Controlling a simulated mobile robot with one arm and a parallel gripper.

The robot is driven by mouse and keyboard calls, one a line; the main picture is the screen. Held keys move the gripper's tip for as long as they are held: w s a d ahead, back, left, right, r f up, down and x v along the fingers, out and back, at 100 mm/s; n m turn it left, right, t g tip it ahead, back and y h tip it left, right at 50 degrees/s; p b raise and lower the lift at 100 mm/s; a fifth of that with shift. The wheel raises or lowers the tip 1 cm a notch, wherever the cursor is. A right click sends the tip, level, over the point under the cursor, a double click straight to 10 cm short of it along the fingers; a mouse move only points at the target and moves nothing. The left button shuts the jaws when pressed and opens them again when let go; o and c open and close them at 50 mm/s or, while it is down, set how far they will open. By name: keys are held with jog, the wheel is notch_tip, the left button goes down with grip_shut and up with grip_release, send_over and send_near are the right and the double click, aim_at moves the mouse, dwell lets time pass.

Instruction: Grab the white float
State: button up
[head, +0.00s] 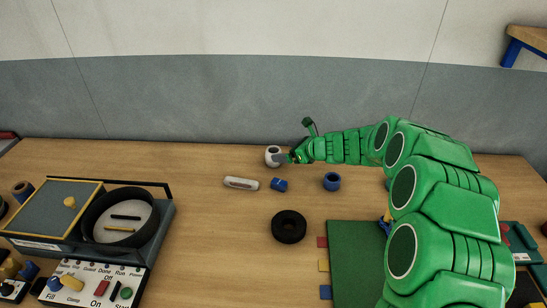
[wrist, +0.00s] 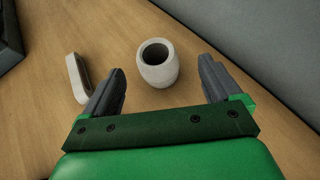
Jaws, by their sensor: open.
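The white float (head: 272,156) is a small, rounded, barrel-like piece with a dark hole in its top. It stands upright on the wooden table near the back wall. In the wrist view the white float (wrist: 158,64) lies ahead of and between the two dark fingers of my gripper (wrist: 160,88).
A pale oblong link (head: 241,183) lies left of the float and also shows in the wrist view (wrist: 77,78). A blue piece (head: 279,184), a blue ring (head: 332,181) and a black ring (head: 289,227) lie nearer. A control panel (head: 90,283) stands front left. The grey wall (head: 200,100) is close behind.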

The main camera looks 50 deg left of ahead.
aim_at(270, 153)
jog(key=shift+f+x, duration=0.25)
jog(key=shift+x, duration=3.9)
jog(key=shift+s+d, duration=0.2)
jog(key=c, duration=1)
jog(key=shift+r, duration=0.1)
